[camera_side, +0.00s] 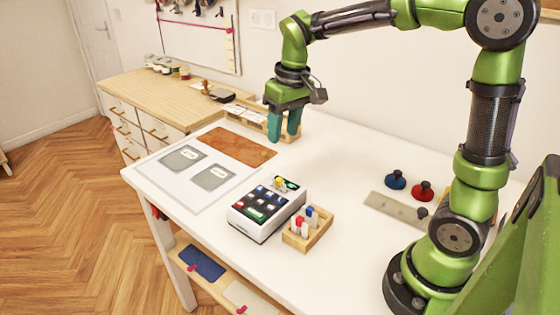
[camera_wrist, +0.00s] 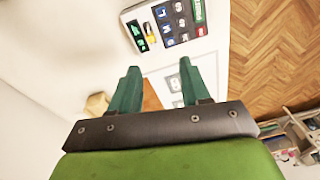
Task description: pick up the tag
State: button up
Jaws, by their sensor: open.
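My gripper (camera_side: 284,133) is open and empty, fingers pointing down, above the table near the back edge. It hangs in front of a wooden tray (camera_side: 262,128) that holds pale cards (camera_side: 240,110), which look like tags; part of the tray is hidden behind the gripper. In the wrist view, my open fingers (camera_wrist: 159,68) have nothing between them but the table and mats beyond. No single tag can be told for certain. Two grey pads (camera_side: 183,158) (camera_side: 213,177) on a white sheet carry small pale labels.
A brown mat (camera_side: 235,146) lies left of my gripper. A keypad device (camera_side: 262,212) and a wooden holder (camera_side: 308,230) with small coloured items stand nearer the front. Blue (camera_side: 396,180) and red (camera_side: 422,190) knobbed pieces are at right. The table middle is clear.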

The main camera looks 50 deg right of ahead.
aim_at(279, 179)
jog(key=shift+n+g, duration=0.7)
jog(key=shift+n, duration=0.2)
jog(key=w+f, duration=0.1)
jog(key=f, duration=0.4)
jog(key=d+f, duration=0.1)
jog(key=f, duration=0.4)
jog(key=w+f, duration=0.1)
jog(key=f, duration=0.4)
jog(key=shift+w+d+f, duration=0.2)
jog(key=shift+w+d, duration=0.1)
grip_shut()
